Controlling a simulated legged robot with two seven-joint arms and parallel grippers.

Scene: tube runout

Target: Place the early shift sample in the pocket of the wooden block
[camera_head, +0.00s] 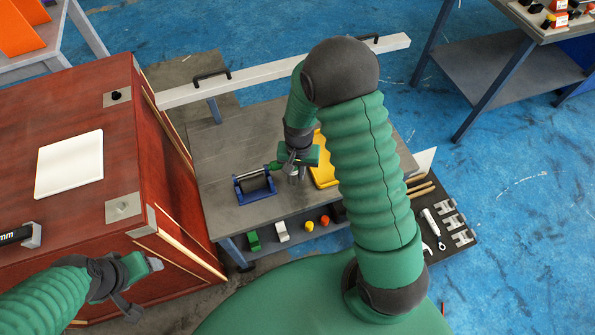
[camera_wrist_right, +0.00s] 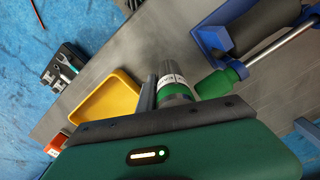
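My right gripper (camera_head: 297,166) is low over the grey workbench, beside a blue-framed roller device (camera_head: 255,186). A grey cylinder with a white lettered band (camera_wrist_right: 174,82), probably a sample, is at its fingers in the right wrist view. One dark finger (camera_wrist_right: 147,95) shows along its left side. The other finger is not clear, so I cannot tell whether the cylinder is gripped. The lettering is too small to read. A green handle (camera_wrist_right: 215,84) lies close to its right. My left gripper (camera_head: 150,264) is beside the red wooden cabinet, its finger gap unclear. I cannot make out a wooden block with a pocket.
A yellow tray (camera_head: 322,168) lies on the workbench (camera_head: 223,140), partly hidden by my right arm. The red cabinet (camera_head: 75,150) stands at left with a white sheet (camera_head: 70,164). Small coloured pieces sit below the bench's front edge. Tools (camera_head: 437,226) lie on a dark board at right.

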